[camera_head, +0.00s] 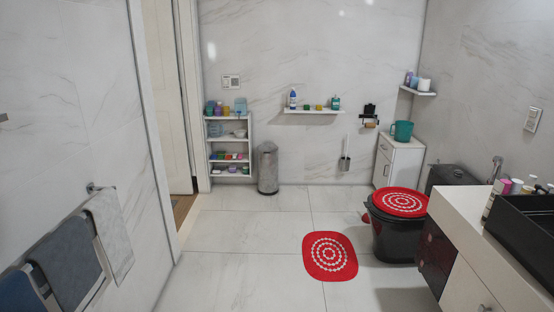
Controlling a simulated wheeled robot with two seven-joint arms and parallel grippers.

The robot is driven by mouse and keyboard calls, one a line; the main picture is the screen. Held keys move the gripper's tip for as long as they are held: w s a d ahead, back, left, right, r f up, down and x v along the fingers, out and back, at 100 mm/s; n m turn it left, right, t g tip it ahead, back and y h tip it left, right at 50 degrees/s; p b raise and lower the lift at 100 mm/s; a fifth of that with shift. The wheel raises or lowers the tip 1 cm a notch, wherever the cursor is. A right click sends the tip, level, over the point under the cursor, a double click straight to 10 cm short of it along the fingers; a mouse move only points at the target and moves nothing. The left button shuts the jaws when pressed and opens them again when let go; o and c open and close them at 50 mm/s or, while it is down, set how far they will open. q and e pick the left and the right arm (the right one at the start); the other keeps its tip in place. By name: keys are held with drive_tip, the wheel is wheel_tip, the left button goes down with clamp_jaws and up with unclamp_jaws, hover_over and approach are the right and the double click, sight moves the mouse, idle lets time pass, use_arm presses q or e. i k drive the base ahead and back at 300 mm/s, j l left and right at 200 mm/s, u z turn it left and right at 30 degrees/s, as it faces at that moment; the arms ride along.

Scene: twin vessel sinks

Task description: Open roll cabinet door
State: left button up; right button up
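No part of either gripper can be made out in the head view. A small white cabinet (397,163) stands against the back wall at the right, with its front facing left and its door looking shut. A vanity counter (466,224) runs along the right edge. Below it are a dark reddish front panel (436,258) and a pale cabinet front (462,290), which look closed. A small grey metal piece, perhaps a handle (486,308), shows at the bottom edge. I cannot tell which of these is the roll cabinet.
A black toilet (392,238) with a red patterned lid cover stands before the white cabinet. A red mat (330,256) lies on the tiled floor. A bin (267,168) and open shelf (230,146) stand at the back. Towels (108,232) hang left.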

sight(383, 167)
drive_tip(key=i, duration=2.5)
drive_tip(key=i+z, duration=0.1)
drive_tip(key=i, duration=0.35)
drive_tip(key=i+j+z, duration=0.1)
drive_tip(key=i, duration=0.35)
drive_tip(key=i+j+z, duration=0.1)
drive_tip(key=i, duration=0.3)
drive_tip(key=i+j+z, duration=0.15)
drive_tip(key=i, duration=0.3)
drive_tip(key=i+j+z, duration=0.1)
drive_tip(key=i+j, duration=0.25)
drive_tip(key=i+z, duration=0.1)
drive_tip(key=z, duration=0.3)
drive_tip(key=i+z, duration=0.45)
drive_tip(key=i+j+z, duration=0.4)
drive_tip(key=i, duration=0.25)
drive_tip(key=i+l, duration=0.05)
drive_tip(key=l, duration=0.05)
